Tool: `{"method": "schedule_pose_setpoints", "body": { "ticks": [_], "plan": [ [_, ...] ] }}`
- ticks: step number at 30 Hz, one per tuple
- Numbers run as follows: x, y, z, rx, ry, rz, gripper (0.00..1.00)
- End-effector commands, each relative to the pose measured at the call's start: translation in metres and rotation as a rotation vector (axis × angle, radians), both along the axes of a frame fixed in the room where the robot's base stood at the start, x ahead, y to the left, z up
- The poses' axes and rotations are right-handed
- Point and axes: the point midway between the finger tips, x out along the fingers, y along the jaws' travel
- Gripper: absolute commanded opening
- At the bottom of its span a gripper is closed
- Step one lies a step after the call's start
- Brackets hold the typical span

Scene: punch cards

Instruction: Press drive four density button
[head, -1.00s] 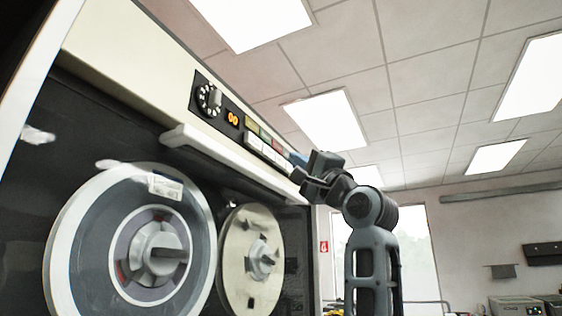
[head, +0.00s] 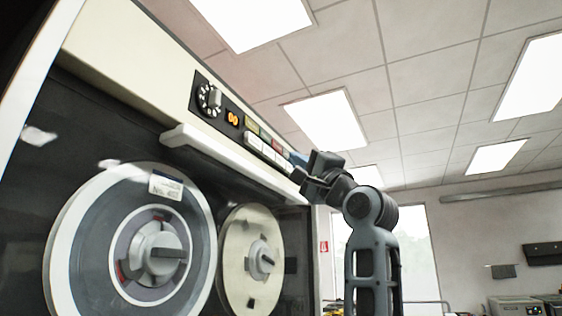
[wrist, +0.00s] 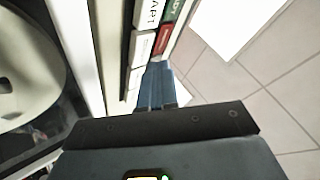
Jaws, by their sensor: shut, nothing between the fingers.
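The tape drive's control panel (head: 242,125) runs along the cream top of the cabinet, with a round dial, an orange display (head: 232,118) and a row of coloured and white buttons (head: 265,145). My gripper (head: 297,160) is shut and empty at the far right end of this row. In the wrist view, the blue fingertips (wrist: 156,78) are together, close by a red button (wrist: 163,40) and a white lettered button (wrist: 148,14). They hide the end of the row. I cannot tell which button is the density button, or whether the tips touch one.
A white ledge (head: 215,153) sticks out below the panel. Two tape reels sit beneath: a large grey one (head: 75,245) and a pale one (head: 235,270). The space right of the cabinet is open, with a window (head: 420,260) and equipment (head: 517,306) farther back.

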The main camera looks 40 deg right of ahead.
Motion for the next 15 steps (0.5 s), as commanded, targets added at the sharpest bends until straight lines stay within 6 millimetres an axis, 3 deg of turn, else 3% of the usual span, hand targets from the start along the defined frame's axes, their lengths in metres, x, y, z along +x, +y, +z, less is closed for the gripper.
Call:
{"method": "schedule_pose_setpoints", "body": {
  "ticks": [15],
  "plan": [
    [0.0065,0.0028,0.0009,0.000,0.000,0.001,0.00]
  ]
}}
